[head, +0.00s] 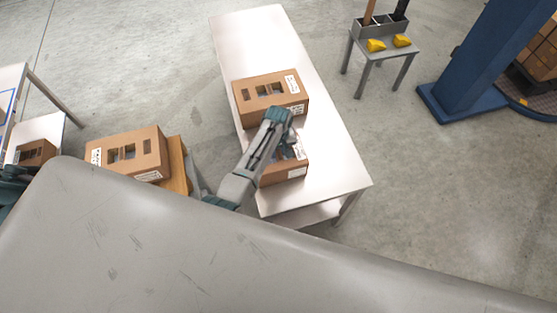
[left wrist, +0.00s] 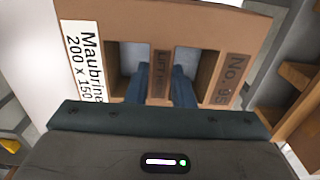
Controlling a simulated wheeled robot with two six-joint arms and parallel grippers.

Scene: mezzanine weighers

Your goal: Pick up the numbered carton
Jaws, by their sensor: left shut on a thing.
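A brown cardboard carton (head: 283,172) stands at the near end of the long white table (head: 325,140), partly hidden by my arm. The left wrist view shows a carton top (left wrist: 140,25) close up, with two cut-out openings, a strip between them marked "LIFT", a printed "No. 95" and a white label reading "Maubrin… 200 x 150". My left gripper (head: 291,150) is at the top of this carton. In the left wrist view its fingers (left wrist: 162,88) reach into the two openings and are shut on the strip between them. My right gripper is not in view.
A similar carton (head: 270,97) stands just behind on the same table. Another carton (head: 127,154) is at the left, beside a wooden surface (head: 177,165). A small grey table (head: 380,52) with yellow pieces and a blue column (head: 490,60) stand at the back right.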

